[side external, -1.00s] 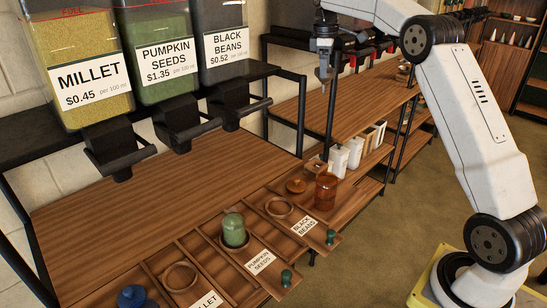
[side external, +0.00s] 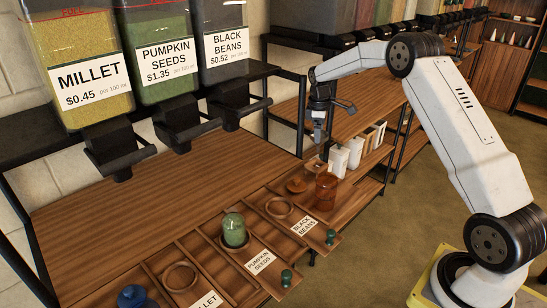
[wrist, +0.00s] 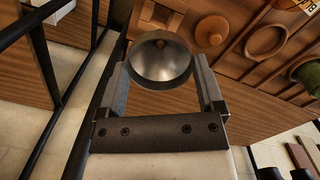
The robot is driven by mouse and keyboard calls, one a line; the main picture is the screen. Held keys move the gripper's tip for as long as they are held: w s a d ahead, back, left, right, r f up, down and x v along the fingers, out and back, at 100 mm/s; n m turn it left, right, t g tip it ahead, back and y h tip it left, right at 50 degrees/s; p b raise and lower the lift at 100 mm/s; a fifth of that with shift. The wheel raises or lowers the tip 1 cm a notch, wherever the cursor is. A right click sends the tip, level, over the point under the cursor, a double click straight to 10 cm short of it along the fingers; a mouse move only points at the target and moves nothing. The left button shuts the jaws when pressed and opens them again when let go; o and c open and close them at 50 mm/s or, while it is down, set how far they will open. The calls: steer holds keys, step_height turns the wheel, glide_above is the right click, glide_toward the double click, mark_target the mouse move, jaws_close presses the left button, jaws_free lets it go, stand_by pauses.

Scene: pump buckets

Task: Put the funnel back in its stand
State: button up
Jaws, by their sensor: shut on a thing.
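The funnel (wrist: 160,62) is a metal bowl seen from its open mouth in the wrist view, with a small hole at its bottom. My gripper (wrist: 163,80) is shut on it, one finger on each side of its rim. In the side view my gripper (side external: 317,142) points down, just above a small wooden block (side external: 313,165) that looks like the stand. In the wrist view this stand (wrist: 160,14) lies just beyond the funnel, partly hidden by it. The funnel is too small to make out in the side view, and whether it touches the stand cannot be told.
An amber jar (side external: 326,187), a brown lid (side external: 296,184) and a wooden ring (side external: 279,207) are close by. A green jar (side external: 234,231) sits in the tray. White containers (side external: 345,155) stand just right of the block. The counter under the dispensers is clear.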

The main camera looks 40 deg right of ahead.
steer(key=shift+f, duration=0.15)
steer(key=shift+f, duration=1.95)
steer(key=shift+f, duration=2.2)
stand_by(1.2)
steer(key=o, duration=0.8)
steer(key=shift+r, duration=3.5)
steer(key=shift+a, duration=0.15)
